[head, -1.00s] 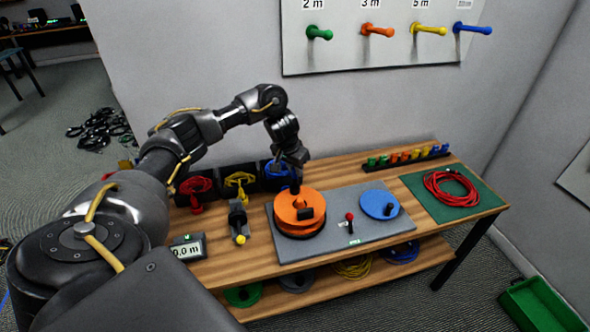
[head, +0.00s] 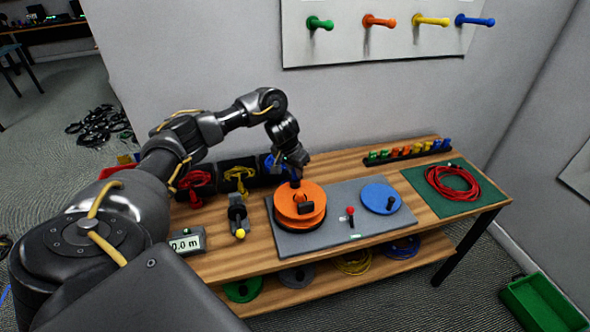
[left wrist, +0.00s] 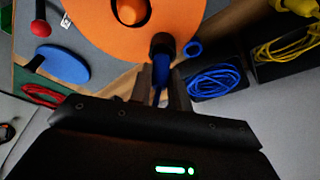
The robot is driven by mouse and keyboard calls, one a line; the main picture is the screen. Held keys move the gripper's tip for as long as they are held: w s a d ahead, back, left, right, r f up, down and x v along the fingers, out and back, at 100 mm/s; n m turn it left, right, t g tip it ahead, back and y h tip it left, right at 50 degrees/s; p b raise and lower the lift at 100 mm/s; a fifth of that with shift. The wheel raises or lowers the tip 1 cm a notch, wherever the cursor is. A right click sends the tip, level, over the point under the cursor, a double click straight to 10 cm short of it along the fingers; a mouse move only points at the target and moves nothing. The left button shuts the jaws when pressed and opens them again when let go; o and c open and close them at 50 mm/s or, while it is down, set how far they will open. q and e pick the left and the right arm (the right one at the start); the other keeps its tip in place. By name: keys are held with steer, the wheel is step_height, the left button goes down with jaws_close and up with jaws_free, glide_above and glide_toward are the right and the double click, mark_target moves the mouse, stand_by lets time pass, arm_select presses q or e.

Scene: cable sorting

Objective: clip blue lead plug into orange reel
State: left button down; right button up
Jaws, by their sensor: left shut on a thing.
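The orange reel (head: 313,194) stands on a grey plate on the bench, with a dark handle on its face; it also shows in the left wrist view (left wrist: 95,18). My left gripper (head: 295,176) is at the reel's back left edge, pointing down. In the left wrist view the gripper (left wrist: 160,88) is shut on the blue lead plug (left wrist: 161,70), whose dark end (left wrist: 162,44) is at the reel's rim. I cannot tell whether the plug is seated in the reel. My right gripper is not in view.
A blue disc (head: 381,198) and a red-knobbed lever (head: 350,212) share the grey plate (head: 340,236). Bins with red, yellow and blue cables (head: 238,176) stand behind left. A green mat (head: 424,184) holds a red coil (head: 452,184). A length display (head: 187,242) sits front left.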

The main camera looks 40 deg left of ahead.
arm_select(q)
steer(key=shift+f, duration=0.15)
stand_by(0.5)
steer(key=c, duration=1.2)
jaws_free()
steer(key=shift+c, duration=0.2)
steer(key=p+v, duration=0.4)
steer(key=v, duration=0.6)
steer(key=shift+s+r, duration=0.2)
steer(key=shift+r, duration=0.15)
